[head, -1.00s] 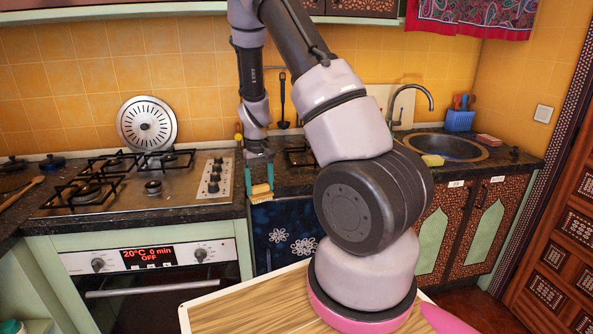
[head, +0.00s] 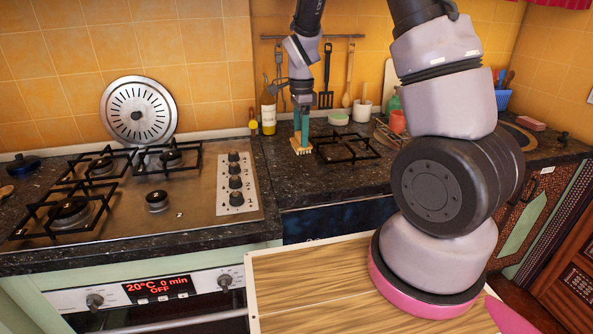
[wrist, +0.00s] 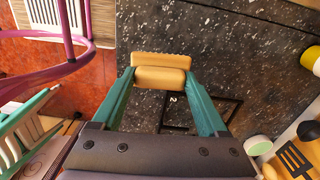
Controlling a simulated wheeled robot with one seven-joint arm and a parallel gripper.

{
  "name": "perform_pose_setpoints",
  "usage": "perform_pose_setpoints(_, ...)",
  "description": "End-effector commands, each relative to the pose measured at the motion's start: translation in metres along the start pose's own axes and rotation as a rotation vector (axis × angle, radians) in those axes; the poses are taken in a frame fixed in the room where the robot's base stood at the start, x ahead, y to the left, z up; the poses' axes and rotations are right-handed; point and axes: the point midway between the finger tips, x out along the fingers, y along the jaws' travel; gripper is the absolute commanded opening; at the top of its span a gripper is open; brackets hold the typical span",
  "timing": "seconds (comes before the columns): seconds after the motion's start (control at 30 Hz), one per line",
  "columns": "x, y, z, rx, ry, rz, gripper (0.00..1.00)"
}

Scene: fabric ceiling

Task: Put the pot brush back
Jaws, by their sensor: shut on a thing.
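The pot brush is a small tan block (head: 301,149), in the head view just above or on the dark countertop (head: 290,185), left of the single burner. My gripper (head: 301,143) points down with its teal fingers on either side of the brush. In the wrist view the brush (wrist: 160,78) lies crosswise between the two fingertips (wrist: 159,74), with speckled counter beyond it. My gripper is shut on it. I cannot tell whether the brush touches the counter.
A single burner (head: 345,147) is right of the gripper. A yellow bottle (head: 268,112) stands behind left. A rail (head: 312,37) with hanging utensils is on the wall. A green-white dish (head: 338,118), white cup (head: 362,109) and red cup (head: 397,121) stand right. The stove (head: 205,205) is left.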

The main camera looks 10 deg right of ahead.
Motion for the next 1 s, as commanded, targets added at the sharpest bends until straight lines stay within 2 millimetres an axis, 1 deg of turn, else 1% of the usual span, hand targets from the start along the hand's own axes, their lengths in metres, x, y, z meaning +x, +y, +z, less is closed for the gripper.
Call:
perform_pose_setpoints(0.07, -0.001, 0.001, 0.002, 0.042, 0.001, 0.000, 0.00)
perform_pose_setpoints(0.13, 0.005, 0.001, 0.003, 0.062, 0.002, 0.002, 0.00)
perform_pose_setpoints(0.3, 0.038, 0.002, 0.003, 0.068, 0.003, 0.004, 0.00)
perform_pose_setpoints(0.4, 0.052, 0.002, 0.003, 0.067, 0.002, 0.004, 0.00)
perform_pose_setpoints(0.57, 0.064, 0.001, 0.003, 0.067, 0.002, 0.002, 0.00)
perform_pose_setpoints(0.67, 0.075, 0.002, 0.003, 0.067, 0.002, 0.003, 0.00)
perform_pose_setpoints(0.8, 0.095, 0.001, 0.003, 0.065, 0.002, 0.002, 0.00)
perform_pose_setpoints(0.87, 0.098, 0.001, 0.003, 0.066, 0.002, 0.001, 0.00)
perform_pose_setpoints(1.0, 0.097, 0.001, 0.003, 0.066, 0.001, -0.001, 0.00)
